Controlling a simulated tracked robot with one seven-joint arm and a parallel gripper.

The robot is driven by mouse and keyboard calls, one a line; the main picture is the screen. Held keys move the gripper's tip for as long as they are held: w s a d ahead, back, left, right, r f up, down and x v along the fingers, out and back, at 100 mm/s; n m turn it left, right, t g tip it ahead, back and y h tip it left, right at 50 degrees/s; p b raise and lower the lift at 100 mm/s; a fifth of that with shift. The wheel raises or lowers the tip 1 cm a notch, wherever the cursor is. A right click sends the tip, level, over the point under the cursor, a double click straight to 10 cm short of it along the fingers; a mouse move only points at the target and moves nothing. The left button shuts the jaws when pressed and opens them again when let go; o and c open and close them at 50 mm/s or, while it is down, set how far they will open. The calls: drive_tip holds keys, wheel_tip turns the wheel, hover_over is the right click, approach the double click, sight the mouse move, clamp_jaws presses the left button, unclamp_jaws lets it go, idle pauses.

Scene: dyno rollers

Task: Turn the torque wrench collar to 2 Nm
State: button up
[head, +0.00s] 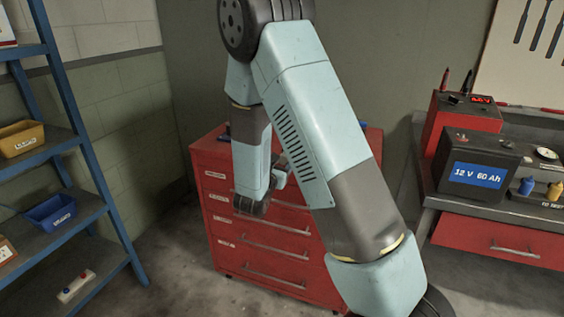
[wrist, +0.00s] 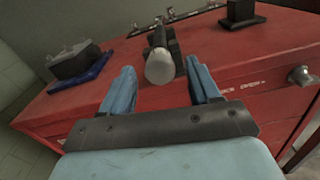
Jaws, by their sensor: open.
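In the wrist view, a dark bar with a pale grey, round end (wrist: 159,68) points toward me above the red cabinet top. It looks like the torque wrench seen end-on. I cannot make out a scale or reading on its collar. My gripper (wrist: 160,78) is open, with one blue finger on each side of the round end. Gaps show between the end and both fingers. In the head view, my arm covers much of the cabinet top, and the wrench cannot be made out.
The red drawer cabinet (head: 222,205) stands in front of me. On its top are a dark block on a blue base (wrist: 82,82), a rail with fittings (wrist: 190,13) and a black stand (wrist: 240,10). Blue shelving (head: 95,211) is left; a workbench with a battery (head: 470,150) is right.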

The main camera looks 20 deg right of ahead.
drive_tip(key=shift+w+d, duration=0.35)
drive_tip(key=shift+w, duration=0.2)
drive_tip(key=c, duration=1)
drive_tip(key=shift+c, duration=0.2)
drive_tip(key=shift+m, duration=0.3)
